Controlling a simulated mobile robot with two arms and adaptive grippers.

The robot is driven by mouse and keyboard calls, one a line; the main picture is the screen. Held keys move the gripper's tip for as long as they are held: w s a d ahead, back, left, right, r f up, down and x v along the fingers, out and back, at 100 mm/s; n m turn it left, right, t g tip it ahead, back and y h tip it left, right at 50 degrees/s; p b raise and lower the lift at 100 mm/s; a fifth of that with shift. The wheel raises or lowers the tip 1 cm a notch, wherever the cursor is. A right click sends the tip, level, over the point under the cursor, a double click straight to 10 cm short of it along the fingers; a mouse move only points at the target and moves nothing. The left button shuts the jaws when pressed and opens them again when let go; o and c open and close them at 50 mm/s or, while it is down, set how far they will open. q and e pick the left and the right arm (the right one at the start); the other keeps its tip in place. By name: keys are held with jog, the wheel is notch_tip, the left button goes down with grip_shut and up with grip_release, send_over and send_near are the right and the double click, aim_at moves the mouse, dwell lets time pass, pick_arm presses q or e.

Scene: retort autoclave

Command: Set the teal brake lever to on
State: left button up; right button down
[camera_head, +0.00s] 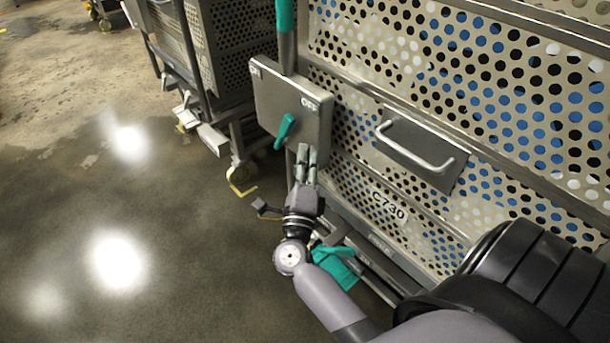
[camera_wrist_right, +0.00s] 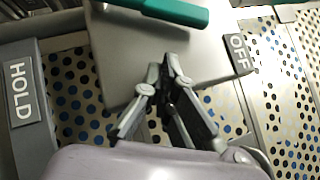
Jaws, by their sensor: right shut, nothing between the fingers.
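A teal lever (camera_head: 285,129) sits on the front of a grey box (camera_head: 310,126) fixed to the perforated trolley. The box has an OFF label at its upper right and a partly legible label at its upper left. The lever slants downward. Its teal bar also shows at the top of the right wrist view (camera_wrist_right: 165,10). My right gripper (camera_head: 306,152) is shut and empty, with its fingertips at the box's lower right, beside the lever and apparently apart from it. In the wrist view its fingertips (camera_wrist_right: 167,72) lie in front of the box. My left gripper is not in view.
A teal pedal-like part (camera_head: 336,266) is low on the trolley, partly behind my right arm. A bar handle (camera_head: 415,150) and a C730 plate (camera_head: 389,205) are to the right. A HOLD plate (camera_wrist_right: 20,90) shows in the wrist view. The floor at left is open.

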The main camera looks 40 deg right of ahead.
aim_at(283, 133)
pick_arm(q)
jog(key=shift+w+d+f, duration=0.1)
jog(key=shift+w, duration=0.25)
pick_arm(e)
jog(key=w, duration=0.1)
jog(key=w+r, duration=0.1)
jog(key=w, duration=0.1)
jog(key=shift+a+r, duration=0.15)
jog(key=shift+a, duration=0.15)
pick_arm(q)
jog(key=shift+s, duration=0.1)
pick_arm(e)
jog(key=shift+r, duration=0.1)
